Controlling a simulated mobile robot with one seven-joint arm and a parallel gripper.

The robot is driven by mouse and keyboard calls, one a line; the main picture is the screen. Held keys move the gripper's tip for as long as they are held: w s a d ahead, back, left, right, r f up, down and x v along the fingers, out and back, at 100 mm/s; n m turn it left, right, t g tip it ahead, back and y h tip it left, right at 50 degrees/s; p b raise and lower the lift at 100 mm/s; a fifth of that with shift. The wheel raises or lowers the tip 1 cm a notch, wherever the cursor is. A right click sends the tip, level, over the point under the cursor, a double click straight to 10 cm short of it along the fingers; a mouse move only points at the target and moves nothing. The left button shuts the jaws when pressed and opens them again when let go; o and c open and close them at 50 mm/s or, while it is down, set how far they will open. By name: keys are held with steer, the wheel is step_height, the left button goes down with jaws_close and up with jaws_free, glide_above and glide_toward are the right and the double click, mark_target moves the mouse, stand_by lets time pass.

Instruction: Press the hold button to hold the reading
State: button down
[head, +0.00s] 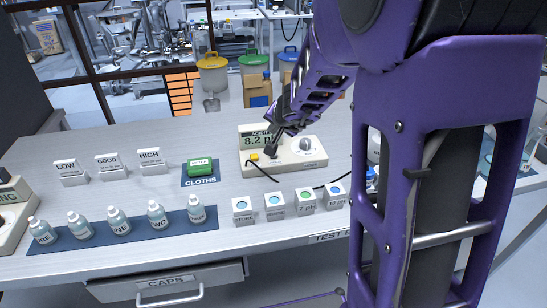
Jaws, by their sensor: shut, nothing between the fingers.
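The meter (318,161) is a beige box on the bench with a dark display (259,139) reading 8.2 under an acidity label. A yellow button (254,157) and a round grey knob (305,144) show on its top. I cannot read which control is marked hold. My gripper (272,153) is shut and empty, pointing down over the middle of the meter between the yellow button and the knob. Its tips are close to the meter's top. I cannot tell whether they touch it, and they hide what lies beneath.
Several small labelled cubes (275,206) stand in front of the meter, with a dark cable beside them. Several bottles (119,222) stand on a blue mat at left. A green cloth pack (200,167) and label stands (109,166) are left of the meter. My purple arm covers the right.

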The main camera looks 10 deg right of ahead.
steer(key=b, duration=0.4)
glide_above(274, 159)
steer(key=shift+f, duration=2.5)
steer(key=shift+f, duration=0.1)
steer(key=shift+f+b, duration=0.35)
steer(key=shift+b, duration=0.1)
steer(key=shift+s+f+b, duration=0.1)
steer(key=shift+f+b, duration=0.45)
steer(key=shift+b, duration=0.05)
steer(key=shift+r, duration=0.1)
stand_by(0.5)
steer(key=shift+r+p, duration=0.85)
steer(key=shift+r, duration=0.05)
step_height(274, 159, up, 5)
steer(key=p, duration=0.4)
steer(key=shift+p, duration=0.3)
